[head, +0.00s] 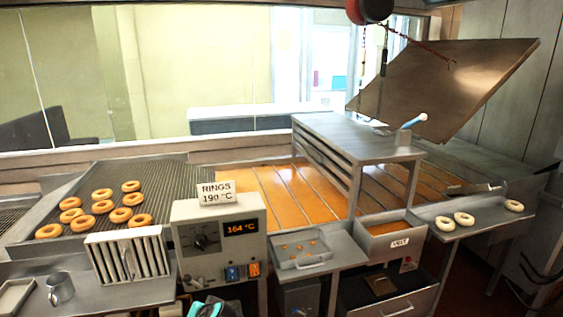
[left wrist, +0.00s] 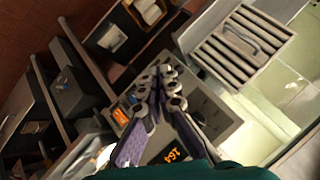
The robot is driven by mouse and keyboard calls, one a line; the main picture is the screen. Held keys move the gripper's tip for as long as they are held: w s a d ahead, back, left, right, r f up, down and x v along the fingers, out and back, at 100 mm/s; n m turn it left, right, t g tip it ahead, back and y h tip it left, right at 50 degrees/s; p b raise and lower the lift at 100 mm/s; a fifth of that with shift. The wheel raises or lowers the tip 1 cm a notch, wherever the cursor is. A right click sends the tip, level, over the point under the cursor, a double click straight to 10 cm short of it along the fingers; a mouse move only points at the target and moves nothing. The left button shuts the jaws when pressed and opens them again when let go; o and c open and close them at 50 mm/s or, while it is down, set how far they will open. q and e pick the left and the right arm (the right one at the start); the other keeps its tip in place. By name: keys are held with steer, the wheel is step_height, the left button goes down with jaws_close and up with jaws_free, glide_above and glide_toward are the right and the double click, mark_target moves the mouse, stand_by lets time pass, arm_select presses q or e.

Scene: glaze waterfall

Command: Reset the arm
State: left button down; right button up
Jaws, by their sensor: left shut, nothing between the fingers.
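My left gripper (left wrist: 160,85) shows in the left wrist view with its fingers together and nothing between them. It is in front of the grey control box (left wrist: 205,105), whose orange display and coloured switches show beside the fingers. In the head view, only a teal and black part of my left arm shows at the bottom edge, below the control box (head: 215,230). The box's display reads 164 °C. My right gripper is in neither view.
A sign (head: 216,193) reading "RINGS 190 °C" stands on the box. A slatted rack (head: 128,256) and metal cup (head: 60,288) are left of it. Browned rings (head: 103,207) lie on a mesh; pale rings (head: 464,218) lie at right. A small tray (head: 300,249) stands right of the box.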

arm_select(q)
steer(key=s+d+f+h, duration=0.1)
steer(key=s+d+h, duration=0.1)
steer(key=s, duration=0.6)
steer(key=s+d+f+n+h+b, duration=0.1)
steer(key=s+d+f+h, duration=0.1)
steer(key=s, duration=0.7)
steer(key=shift+d+n+g+h, duration=0.15)
steer(key=shift+n+g+h, duration=0.15)
steer(key=shift+h, duration=0.6)
